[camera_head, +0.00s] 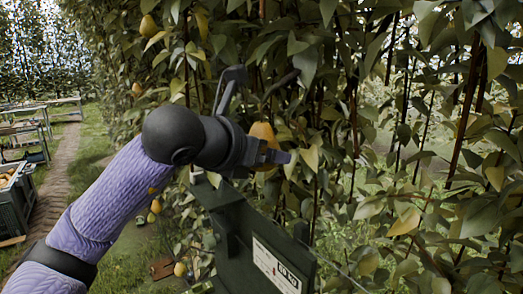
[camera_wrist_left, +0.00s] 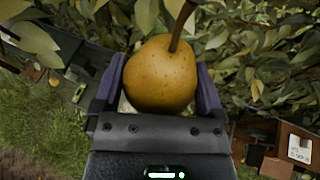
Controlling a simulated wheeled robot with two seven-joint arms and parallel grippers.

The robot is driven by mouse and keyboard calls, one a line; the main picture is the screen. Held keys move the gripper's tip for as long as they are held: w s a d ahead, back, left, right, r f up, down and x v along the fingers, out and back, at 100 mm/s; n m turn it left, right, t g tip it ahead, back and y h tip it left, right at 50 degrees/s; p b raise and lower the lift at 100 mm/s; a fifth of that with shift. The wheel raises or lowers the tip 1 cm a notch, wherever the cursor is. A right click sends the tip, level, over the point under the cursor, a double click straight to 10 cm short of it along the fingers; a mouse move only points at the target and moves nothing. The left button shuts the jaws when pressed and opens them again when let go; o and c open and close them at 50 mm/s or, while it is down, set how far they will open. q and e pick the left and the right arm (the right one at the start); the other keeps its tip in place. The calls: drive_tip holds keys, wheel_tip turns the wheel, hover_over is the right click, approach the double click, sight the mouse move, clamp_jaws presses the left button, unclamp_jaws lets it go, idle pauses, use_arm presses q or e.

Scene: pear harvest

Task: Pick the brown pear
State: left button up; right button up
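A brown-yellow pear (camera_wrist_left: 160,76) with a thick stem fills the space between the two purple fingers of my left gripper (camera_wrist_left: 160,85) in the left wrist view. The fingers are spread wide, one on each side of the pear; whether they touch it cannot be told. The stem rises to the top of that view. In the head view the same pear (camera_head: 262,132) shows among the leaves, its lower part hidden by my left gripper (camera_head: 282,157). My right gripper is not in view.
Dense leaves and stems fill the right and back. A dark green crate-like body (camera_head: 238,236) with a label lies below the gripper. Other pears (camera_head: 148,26) hang upper left. A crate (camera_head: 14,205) and tables (camera_head: 24,112) stand by a path at left.

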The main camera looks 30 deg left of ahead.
use_arm(q)
drive_tip(key=c, duration=0.8)
drive_tip(key=shift+s+d+r+g+p, duration=0.25)
drive_tip(key=shift+s+g+p, duration=0.15)
drive_tip(key=shift+p, duration=0.35)
drive_tip(key=shift+h, duration=0.3)
drive_tip(key=shift+s+f+n, duration=0.1)
drive_tip(key=shift+f+n, duration=0.1)
drive_tip(key=shift+n, duration=0.1)
drive_tip(key=shift+s+d+r+g+p, duration=0.2)
drive_tip(key=shift+s+r+g+p, duration=0.05)
drive_tip(key=shift+g+p, duration=0.5)
drive_tip(key=shift+s+d+p, duration=0.1)
drive_tip(key=shift+s+p, duration=0.05)
drive_tip(key=shift+p, duration=0.15)
drive_tip(key=shift+f, duration=0.15)
